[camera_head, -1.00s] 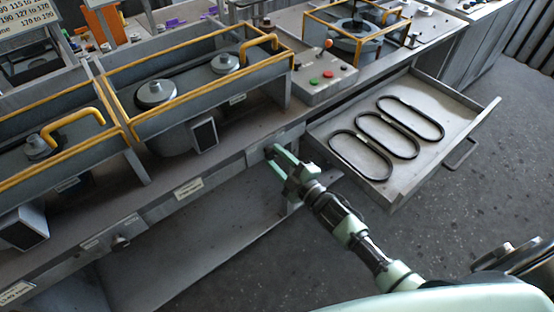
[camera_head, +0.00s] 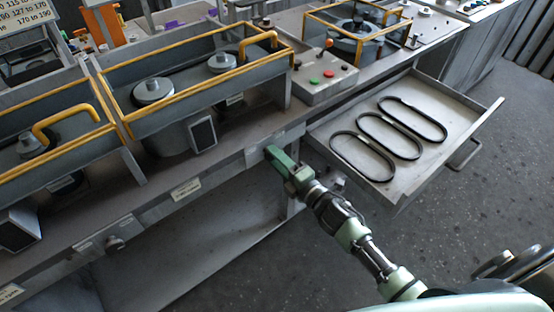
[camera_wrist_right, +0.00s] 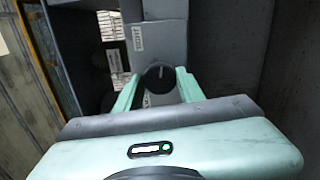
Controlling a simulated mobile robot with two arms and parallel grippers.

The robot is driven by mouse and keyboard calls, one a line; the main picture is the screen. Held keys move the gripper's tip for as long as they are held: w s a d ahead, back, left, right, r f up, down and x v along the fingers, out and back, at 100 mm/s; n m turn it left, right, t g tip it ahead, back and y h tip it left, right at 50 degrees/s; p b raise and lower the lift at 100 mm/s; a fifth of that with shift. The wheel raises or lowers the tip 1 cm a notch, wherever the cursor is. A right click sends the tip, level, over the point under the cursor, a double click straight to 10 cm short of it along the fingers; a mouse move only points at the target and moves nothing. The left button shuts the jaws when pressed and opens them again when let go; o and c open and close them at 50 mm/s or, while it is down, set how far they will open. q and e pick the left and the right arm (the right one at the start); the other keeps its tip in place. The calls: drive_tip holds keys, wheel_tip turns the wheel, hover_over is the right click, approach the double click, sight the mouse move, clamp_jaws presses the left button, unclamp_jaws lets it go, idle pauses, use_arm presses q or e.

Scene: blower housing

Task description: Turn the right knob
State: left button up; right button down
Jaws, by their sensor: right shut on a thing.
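The right knob (camera_wrist_right: 160,75) is a dark round knob with a light line on its face, on a grey panel in the right wrist view. My right gripper (camera_wrist_right: 158,88) has one green finger on each side of the knob and is shut on it. In the head view, my right gripper (camera_head: 273,155) reaches the front face of the bench, and its fingers overlap and hide the knob. Another knob (camera_head: 114,244) is on the bench front further left. My left gripper is not in view.
An open drawer (camera_head: 437,168) holding several black belts juts out just right of my right gripper. A control box (camera_head: 322,84) with coloured buttons stands on the bench. Yellow-railed housings (camera_head: 195,85) stand behind. Open floor (camera_head: 455,225) lies at the right.

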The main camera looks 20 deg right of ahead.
idle(0.4)
drive_tip(key=c, duration=0.9)
unclamp_jaws()
drive_tip(key=shift+s, duration=0.1)
drive_tip(key=b+v, duration=0.1)
drive_tip(key=v, duration=0.6)
drive_tip(key=shift+s+d, duration=0.1)
drive_tip(key=shift+s, duration=0.2)
